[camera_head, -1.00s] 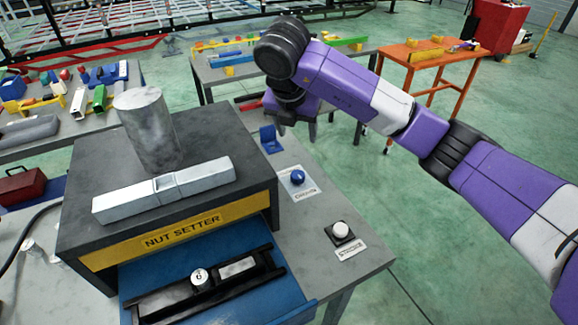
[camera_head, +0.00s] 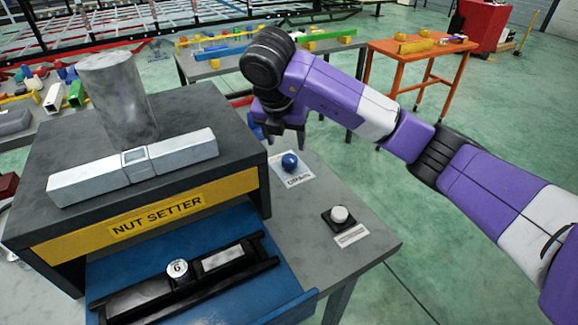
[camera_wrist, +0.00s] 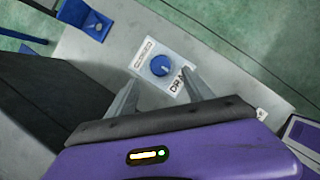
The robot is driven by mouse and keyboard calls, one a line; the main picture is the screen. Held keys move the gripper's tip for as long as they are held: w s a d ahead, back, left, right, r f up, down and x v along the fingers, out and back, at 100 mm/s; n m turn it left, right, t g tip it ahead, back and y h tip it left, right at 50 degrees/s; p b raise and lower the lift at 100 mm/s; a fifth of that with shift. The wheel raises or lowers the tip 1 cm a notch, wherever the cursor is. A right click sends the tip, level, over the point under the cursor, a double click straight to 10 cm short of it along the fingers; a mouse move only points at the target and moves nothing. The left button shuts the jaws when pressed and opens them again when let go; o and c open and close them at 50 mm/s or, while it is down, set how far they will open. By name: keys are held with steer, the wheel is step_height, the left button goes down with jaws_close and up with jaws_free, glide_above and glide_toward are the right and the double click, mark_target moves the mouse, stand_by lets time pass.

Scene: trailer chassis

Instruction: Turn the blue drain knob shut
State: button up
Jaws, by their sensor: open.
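The blue drain knob (camera_head: 289,161) sits on a white label plate on the grey bench, right of the nut setter. In the wrist view the knob (camera_wrist: 160,66) is round with a pointer mark, and its plate (camera_wrist: 146,58) reads "CLOSED" at one side and "DRAIN" below. My gripper (camera_head: 285,140) is above and slightly behind the knob in the head view. In the wrist view its two fingers (camera_wrist: 157,90) are spread, with the knob beyond the gap between them. The gripper is open, empty and apart from the knob.
The nut setter (camera_head: 155,214) stands close left, with a metal bar and cylinder on top. A white push button (camera_head: 339,215) is in front of the knob. A blue bracket (camera_wrist: 84,18) stands behind it. The orange table (camera_head: 420,50) is farther back.

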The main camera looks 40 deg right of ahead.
mark_target(290, 158)
steer(key=shift+b+x, duration=0.55)
steer(key=shift+x, duration=3.55)
jaws_close()
